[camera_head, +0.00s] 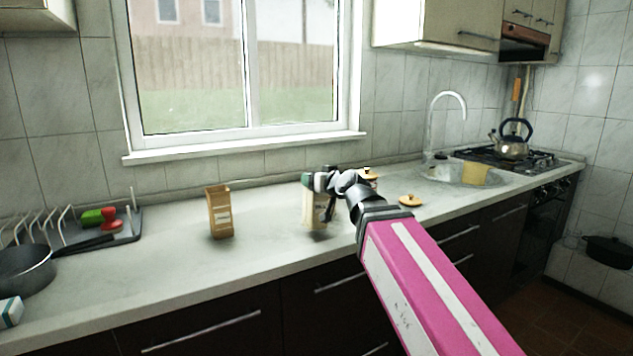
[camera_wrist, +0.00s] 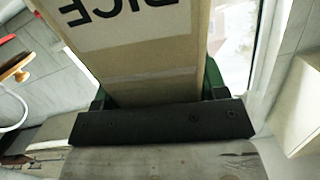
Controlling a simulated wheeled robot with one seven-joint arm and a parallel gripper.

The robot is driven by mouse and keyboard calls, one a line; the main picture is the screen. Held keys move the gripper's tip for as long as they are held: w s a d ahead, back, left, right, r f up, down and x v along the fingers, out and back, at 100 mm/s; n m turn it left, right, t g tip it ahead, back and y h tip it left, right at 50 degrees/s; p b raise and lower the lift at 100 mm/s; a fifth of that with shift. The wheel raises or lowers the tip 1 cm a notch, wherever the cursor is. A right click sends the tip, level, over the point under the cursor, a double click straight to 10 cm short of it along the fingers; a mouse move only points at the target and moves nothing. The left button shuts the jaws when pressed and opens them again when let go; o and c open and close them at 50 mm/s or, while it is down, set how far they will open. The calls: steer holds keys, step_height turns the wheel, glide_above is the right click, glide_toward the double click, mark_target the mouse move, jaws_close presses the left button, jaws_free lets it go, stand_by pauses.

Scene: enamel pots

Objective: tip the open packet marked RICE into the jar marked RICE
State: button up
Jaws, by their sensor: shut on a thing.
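My gripper (camera_head: 317,187) is shut on the packet marked RICE (camera_wrist: 140,35), with a green finger at each side of it in the wrist view. The lettering reads upside down there. In the head view the pale packet (camera_head: 311,213) is under my gripper, roughly upright and partly hidden; I cannot tell whether its base touches the counter. A jar with a wooden-looking top (camera_head: 369,176) stands behind my arm, mostly hidden. Its marking cannot be read. A round wooden lid (camera_head: 410,200) is on the counter to the right of my arm.
A brown open-topped packet (camera_head: 220,214) stands on the counter (camera_head: 265,235) to the left, its label unreadable. A dish rack (camera_head: 125,232) and dark pan (camera_head: 25,272) are at far left. The sink tap (camera_head: 447,97) and kettle (camera_head: 511,146) are at right.

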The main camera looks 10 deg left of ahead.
steer(key=shift+w+d+f+m+g+h, duration=0.1)
steer(key=shift+w+m+g+h, duration=0.15)
steer(key=shift+w+m+g, duration=0.4)
steer(key=shift+w+m+g+h, duration=0.25)
steer(key=shift+w+g, duration=0.2)
steer(key=shift+w, duration=0.45)
stand_by(1.1)
steer(key=shift+w+d+r+m+g, duration=0.1)
steer(key=shift+w+r+m+g, duration=0.3)
steer(key=shift+w+r+g, duration=0.35)
stand_by(1.3)
steer(key=shift+w+r+m+g+h, duration=0.3)
steer(key=shift+w+m+g, duration=0.2)
steer(key=shift+w+g, duration=0.1)
steer(key=shift+w+r+m+g, duration=0.15)
steer(key=shift+w+m+g, duration=0.05)
steer(key=shift+m+g, duration=0.25)
steer(key=shift+w+f+m+g, duration=0.25)
steer(key=shift+f+g, duration=0.3)
steer(key=shift+g, duration=0.15)
stand_by(0.5)
